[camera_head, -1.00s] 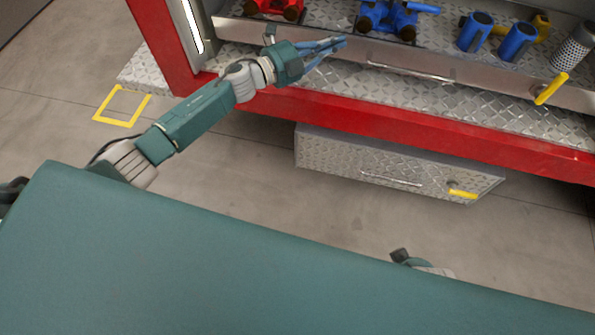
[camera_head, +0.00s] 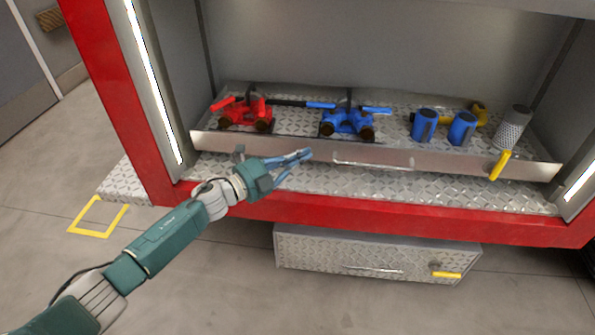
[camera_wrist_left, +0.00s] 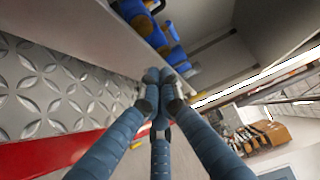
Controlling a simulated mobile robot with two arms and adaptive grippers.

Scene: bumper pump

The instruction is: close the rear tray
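The tray (camera_head: 372,157) is a metal diamond-plate shelf in the red-framed compartment. It has a low front panel with a bar handle (camera_head: 372,165) and a yellow latch (camera_head: 500,165) at its right end. Strips of compartment floor show in front of the panel; how far the tray is out is hard to tell. My left gripper (camera_head: 307,155) is in front of the panel, left of the handle, apparently not holding anything. In the left wrist view its fingers (camera_wrist_left: 162,80) meet at the tips, beside the panel. Contact with the panel cannot be told. My right gripper is not visible.
The tray carries a red fitting (camera_head: 246,112), a blue fitting (camera_head: 347,121), blue cylinders (camera_head: 424,124), a yellow piece (camera_head: 478,117) and a perforated cylinder (camera_head: 512,128). A lower drawer (camera_head: 378,252) with a yellow latch sits below the red sill (camera_head: 400,217). Grey floor is open at left.

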